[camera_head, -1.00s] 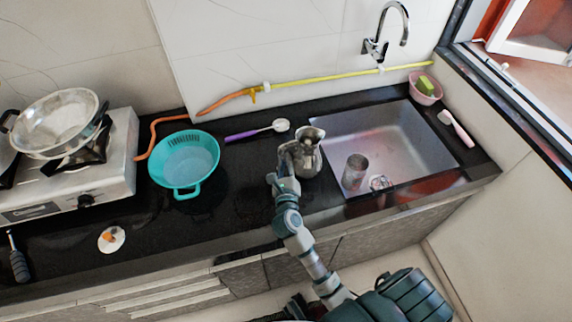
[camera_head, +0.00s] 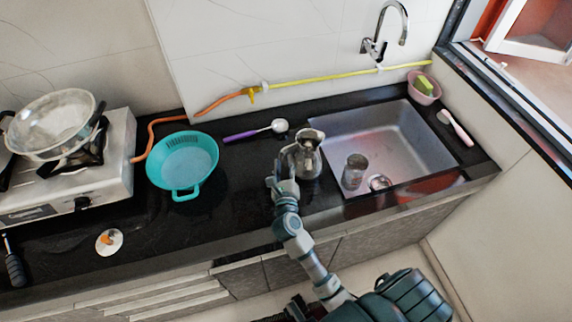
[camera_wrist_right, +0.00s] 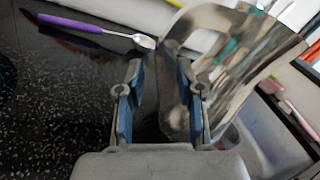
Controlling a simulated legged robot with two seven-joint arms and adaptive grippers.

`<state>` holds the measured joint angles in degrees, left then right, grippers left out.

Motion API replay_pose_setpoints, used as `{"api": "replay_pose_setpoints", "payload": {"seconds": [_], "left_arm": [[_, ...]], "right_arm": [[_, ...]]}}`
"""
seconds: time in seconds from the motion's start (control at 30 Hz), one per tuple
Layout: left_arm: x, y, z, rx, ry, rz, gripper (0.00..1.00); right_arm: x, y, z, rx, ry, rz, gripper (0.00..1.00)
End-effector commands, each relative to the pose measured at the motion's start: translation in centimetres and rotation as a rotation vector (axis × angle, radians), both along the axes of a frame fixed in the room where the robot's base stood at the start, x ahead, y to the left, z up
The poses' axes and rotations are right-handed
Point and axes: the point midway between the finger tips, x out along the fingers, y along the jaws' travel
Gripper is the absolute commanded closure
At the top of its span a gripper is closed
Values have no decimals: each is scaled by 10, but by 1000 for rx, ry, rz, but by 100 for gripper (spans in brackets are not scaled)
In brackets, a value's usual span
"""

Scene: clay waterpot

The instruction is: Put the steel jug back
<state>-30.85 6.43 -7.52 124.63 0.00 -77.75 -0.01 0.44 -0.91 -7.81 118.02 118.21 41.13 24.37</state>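The steel jug (camera_head: 308,162) stands upright on the black counter by the left edge of the sink, in the head view. It also fills the right half of the wrist view (camera_wrist_right: 235,60), with its handle side toward my gripper. My right gripper (camera_head: 278,178) is low at the jug's left front side. In the wrist view its two fingers (camera_wrist_right: 160,95) are apart, with dark counter and the curved edge of the jug's handle showing between them. The handle is close to the right finger; I cannot tell whether they touch. My left gripper is not in view.
A sink (camera_head: 400,145) with a metal cup (camera_head: 354,172) lies right of the jug. A purple-handled spoon (camera_head: 255,132) lies behind. A turquoise colander (camera_head: 183,160) and a stove (camera_head: 110,170) stand left. The counter between colander and jug is clear.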

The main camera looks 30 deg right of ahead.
Motion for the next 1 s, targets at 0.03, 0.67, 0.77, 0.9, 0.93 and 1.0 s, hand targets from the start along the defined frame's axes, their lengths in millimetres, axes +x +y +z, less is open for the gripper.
{"api": "replay_pose_setpoints", "payload": {"seconds": [0.03, 0.67, 0.77, 0.9, 0.93, 1.0], "left_arm": [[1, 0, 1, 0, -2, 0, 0], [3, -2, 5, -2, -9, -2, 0], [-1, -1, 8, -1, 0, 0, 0], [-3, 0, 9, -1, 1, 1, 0], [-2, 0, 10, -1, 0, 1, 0], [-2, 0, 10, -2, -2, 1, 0]], "right_arm": [[0, 0, 2, 0, -1, 0, 64], [-98, 48, 0, 4, 2, 0, 64], [-104, 52, 0, 5, 1, 0, 64], [-106, 54, 1, 3, -1, 0, 64], [-106, 54, 1, 3, -1, 0, 64], [-106, 54, 1, 3, -1, 0, 64]]}}
